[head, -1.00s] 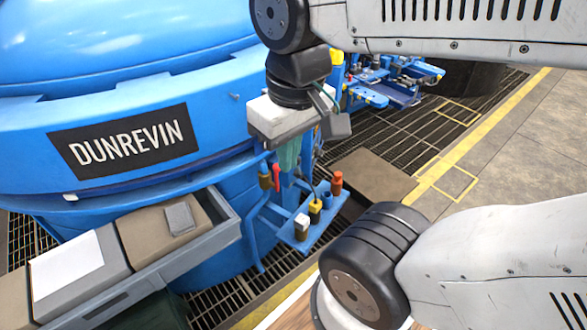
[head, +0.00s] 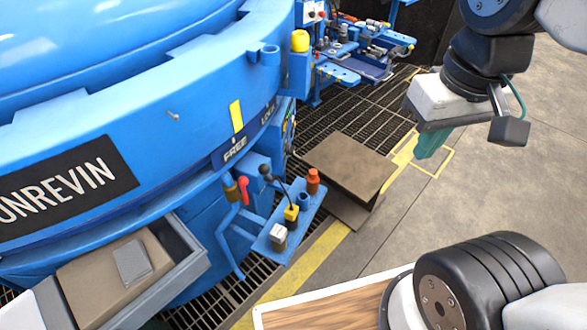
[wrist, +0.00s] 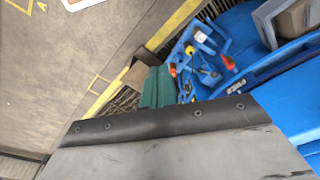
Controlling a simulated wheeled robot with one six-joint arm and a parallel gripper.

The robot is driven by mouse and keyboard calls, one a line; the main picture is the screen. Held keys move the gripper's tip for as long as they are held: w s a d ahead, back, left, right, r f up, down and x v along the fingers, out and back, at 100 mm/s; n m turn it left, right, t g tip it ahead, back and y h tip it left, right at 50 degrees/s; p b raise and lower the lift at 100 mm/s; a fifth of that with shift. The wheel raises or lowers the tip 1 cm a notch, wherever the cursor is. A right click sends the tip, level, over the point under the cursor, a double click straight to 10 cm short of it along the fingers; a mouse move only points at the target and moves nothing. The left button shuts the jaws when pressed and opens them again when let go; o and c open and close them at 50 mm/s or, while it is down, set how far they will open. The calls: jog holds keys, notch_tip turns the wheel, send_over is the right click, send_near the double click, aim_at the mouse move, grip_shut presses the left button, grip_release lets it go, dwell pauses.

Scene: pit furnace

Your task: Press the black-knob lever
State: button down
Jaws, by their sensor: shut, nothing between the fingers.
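The black-knob lever (head: 265,170) stands on a small blue shelf (head: 262,243) at the side of the blue furnace. Its thin dark rod leans from a yellow base (head: 291,213) up and left to the round black knob. My gripper (head: 430,148) has teal fingers, shut and empty, in the air well to the right of the lever and apart from it. In the wrist view the teal fingers (wrist: 158,88) show beside the blue shelf area; the lever is too small there to make out surely.
A red-handled lever (head: 243,188) stands just left of the black knob, and an orange knob (head: 313,182) to its right. A white block (head: 278,233) sits at the shelf's front. A grey drawer tray (head: 182,248) juts out at left.

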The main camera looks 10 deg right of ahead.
jog(key=shift+d, duration=0.4)
jog(key=w+a+f+n+t+h, duration=0.1)
jog(key=w+a+f+n+h, duration=0.4)
jog(key=w+n, duration=0.3)
jog(key=w+a+f+n+h, duration=0.45)
jog(key=w+f+n, duration=0.25)
jog(key=w, duration=0.2)
jog(key=a+f+n+t+y, duration=0.3)
jog(key=a+f+n+t, duration=0.5)
jog(key=a+f+n, duration=0.7)
jog(key=a+f, duration=0.4)
jog(key=a, duration=0.1)
jog(key=shift+s+a+f+n, duration=0.25)
jog(key=shift+s+a+n, duration=0.05)
jog(key=shift+s+a, duration=0.1)
